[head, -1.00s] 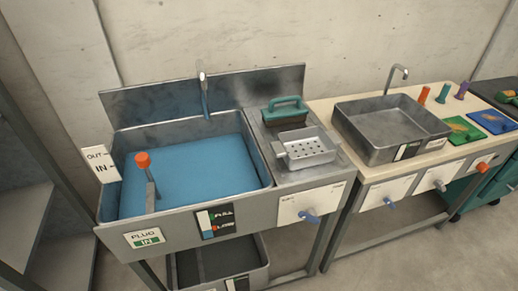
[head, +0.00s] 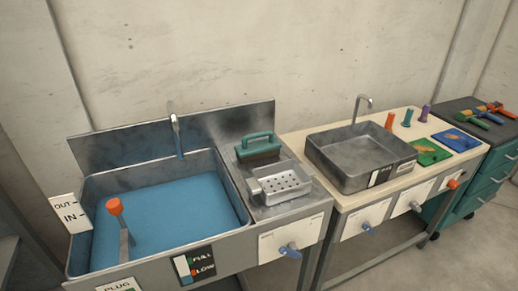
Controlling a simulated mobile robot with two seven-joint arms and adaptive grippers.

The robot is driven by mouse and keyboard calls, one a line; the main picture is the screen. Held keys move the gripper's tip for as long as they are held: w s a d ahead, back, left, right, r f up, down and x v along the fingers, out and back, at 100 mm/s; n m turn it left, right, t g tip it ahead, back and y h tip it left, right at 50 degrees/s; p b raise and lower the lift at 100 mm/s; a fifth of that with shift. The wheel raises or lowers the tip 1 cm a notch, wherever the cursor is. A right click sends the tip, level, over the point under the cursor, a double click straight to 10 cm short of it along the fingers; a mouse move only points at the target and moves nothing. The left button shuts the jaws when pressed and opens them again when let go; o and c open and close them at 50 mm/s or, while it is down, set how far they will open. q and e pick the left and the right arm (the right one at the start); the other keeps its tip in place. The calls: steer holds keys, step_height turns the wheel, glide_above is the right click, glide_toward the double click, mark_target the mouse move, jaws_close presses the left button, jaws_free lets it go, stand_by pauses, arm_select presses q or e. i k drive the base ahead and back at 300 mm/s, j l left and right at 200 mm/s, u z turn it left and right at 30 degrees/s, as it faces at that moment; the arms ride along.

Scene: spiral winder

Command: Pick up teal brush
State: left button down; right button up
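The teal brush (head: 258,146) has a teal handle over a dark block. It rests at the back of the metal side shelf, behind a perforated metal tray (head: 281,186) and to the right of the water-filled sink. Neither of my grippers shows in the head view.
A sink (head: 160,215) full of blue water has an orange-topped lever (head: 114,207) and a faucet (head: 175,135). To the right, a counter holds an empty metal basin (head: 360,155), colored bottles and green and blue trays (head: 456,139). A teal drawer cabinet (head: 485,180) stands at far right.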

mark_target(245, 153)
steer(key=i+l+u, duration=0.15)
steer(key=l+u, duration=0.25)
steer(key=i+l+u, duration=0.1)
steer(key=l+u, duration=0.65)
steer(key=i+l, duration=0.05)
steer(key=l, duration=0.05)
